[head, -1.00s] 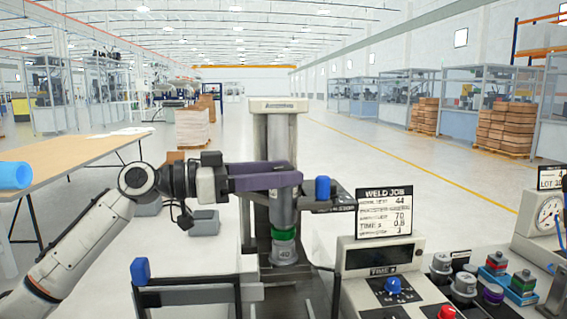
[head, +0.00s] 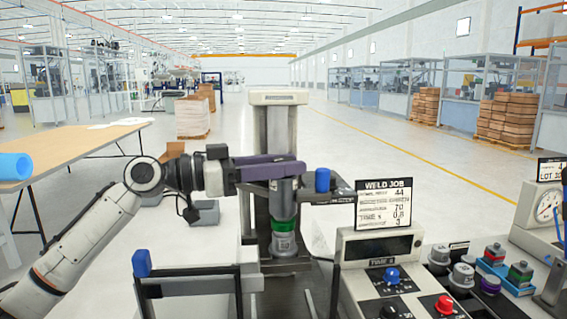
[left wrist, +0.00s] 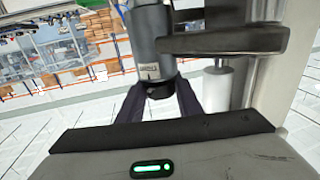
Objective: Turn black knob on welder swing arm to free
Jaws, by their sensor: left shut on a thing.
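The welder's upright column (head: 275,125) stands in the middle of the head view, with a grey cylinder (head: 284,203) with a green ring in front of it. My left gripper (head: 298,170) reaches in from the left at the top of this cylinder. In the left wrist view its two dark purple fingers (left wrist: 160,100) close from both sides on a small black knob (left wrist: 160,91) below a grey cylinder (left wrist: 148,38). The knob is mostly hidden by the fingers, and its turn angle cannot be read. My right gripper is not in view.
A blue-capped arm (head: 322,180) sticks out just right of my gripper. A black bracket with a blue cap (head: 141,263) stands at the near left. The control box (head: 385,270) with its weld job card (head: 383,204) stands right. A grey block (head: 205,212) lies behind my forearm.

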